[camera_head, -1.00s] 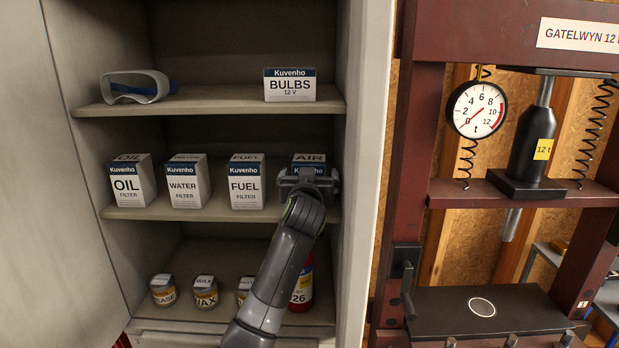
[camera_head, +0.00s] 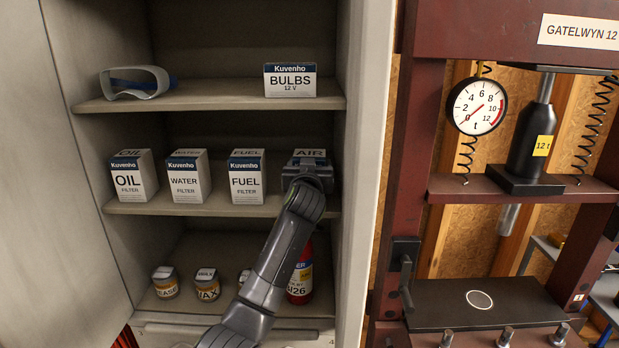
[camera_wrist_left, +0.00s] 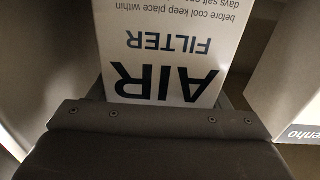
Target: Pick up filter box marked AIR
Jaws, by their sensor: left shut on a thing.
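The filter box marked AIR (camera_head: 309,153) is at the right end of the cabinet's middle shelf. In the head view only its top and upper part show, as my left gripper (camera_head: 307,172) covers its front. In the left wrist view the box (camera_wrist_left: 165,45) fills the top middle, with "AIR FILTER" upside down. My left gripper (camera_wrist_left: 150,110) is shut on this box. Whether the box still touches the shelf is hidden. My right gripper is not in view.
Filter boxes marked FUEL (camera_head: 246,178), WATER (camera_head: 188,178) and OIL (camera_head: 133,177) stand to the left on the same shelf. The cabinet's right wall (camera_head: 362,180) is close on the right. The upper shelf (camera_head: 210,100) is overhead, and a red canister (camera_head: 300,283) is below.

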